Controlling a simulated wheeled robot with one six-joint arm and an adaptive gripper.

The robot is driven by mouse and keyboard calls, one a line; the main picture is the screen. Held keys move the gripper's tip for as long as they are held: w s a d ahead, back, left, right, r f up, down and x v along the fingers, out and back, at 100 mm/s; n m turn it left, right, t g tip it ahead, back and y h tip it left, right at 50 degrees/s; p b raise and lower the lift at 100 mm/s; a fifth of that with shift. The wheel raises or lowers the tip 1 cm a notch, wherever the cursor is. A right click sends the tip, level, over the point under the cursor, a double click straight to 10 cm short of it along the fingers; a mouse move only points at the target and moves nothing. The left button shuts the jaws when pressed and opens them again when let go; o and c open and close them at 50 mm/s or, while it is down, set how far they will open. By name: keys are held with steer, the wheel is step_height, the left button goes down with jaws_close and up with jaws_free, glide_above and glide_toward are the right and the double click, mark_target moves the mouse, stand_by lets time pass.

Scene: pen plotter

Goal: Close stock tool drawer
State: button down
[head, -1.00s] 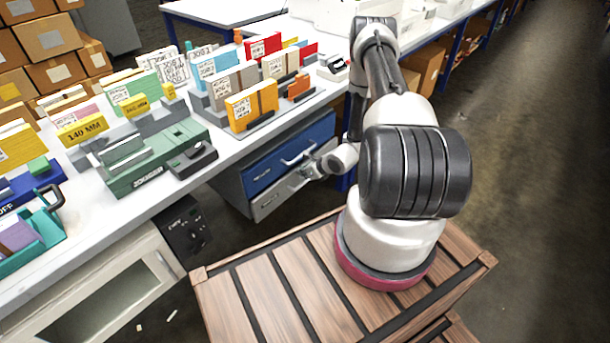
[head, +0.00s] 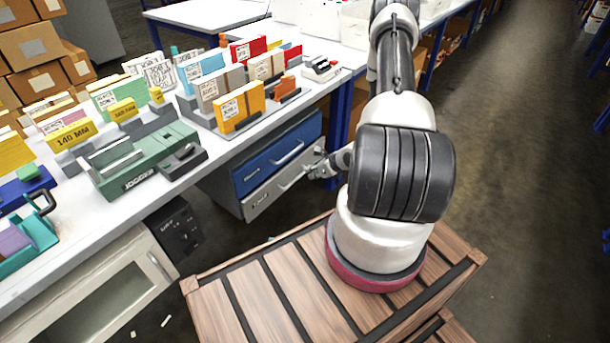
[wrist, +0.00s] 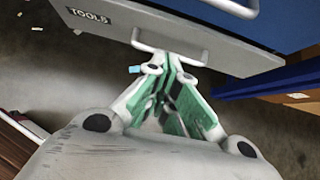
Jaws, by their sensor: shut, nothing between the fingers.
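The stock tool drawer is the grey lower drawer (head: 262,197) under the bench, below a blue drawer (head: 277,160). In the wrist view its grey front (wrist: 110,22) carries a TOOLS label and a pale bar handle (wrist: 165,48). It looks close to flush with the blue front; I cannot tell whether a small gap remains. My gripper (head: 315,172) is at the right part of the grey front. In the wrist view my gripper (wrist: 172,62) is shut and empty, its tips at or just before the handle; contact is unclear.
The white bench top (head: 160,200) above holds coloured card holders and a green tool (head: 145,165). A black box (head: 177,230) hangs under the bench left of the drawers. A blue bench leg (head: 338,120) stands right of them. Open floor lies to the right.

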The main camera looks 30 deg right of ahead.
steer(key=c, duration=2)
jaws_free()
steer(key=shift+s+d+r, duration=0.15)
steer(key=shift+s+r, duration=0.15)
steer(key=shift+c, duration=0.2)
steer(key=o, duration=0.6)
steer(key=shift+m+g, duration=0.3)
steer(key=s+f, duration=0.1)
steer(key=f, duration=0.1)
steer(key=s+a+f, duration=0.1)
steer(key=f, duration=0.1)
steer(key=s+f, duration=0.1)
steer(key=shift+s+a+f, duration=0.15)
steer(key=shift+a+f, duration=0.2)
steer(key=shift+f, duration=0.05)
steer(key=shift+c, duration=0.2)
steer(key=n+t+y, duration=0.3)
steer(key=n+t, duration=0.4)
steer(key=n, duration=1.2)
glide_toward(294, 181)
steer(key=r+x, duration=0.1)
steer(key=x, duration=0.2)
steer(key=shift+h, duration=0.3)
steer(key=x, duration=0.3)
steer(key=f+x, duration=0.1)
steer(key=x, duration=0.3)
steer(key=shift+a+f, duration=0.15)
steer(key=shift+f, duration=0.1)
steer(key=shift+c, duration=0.2)
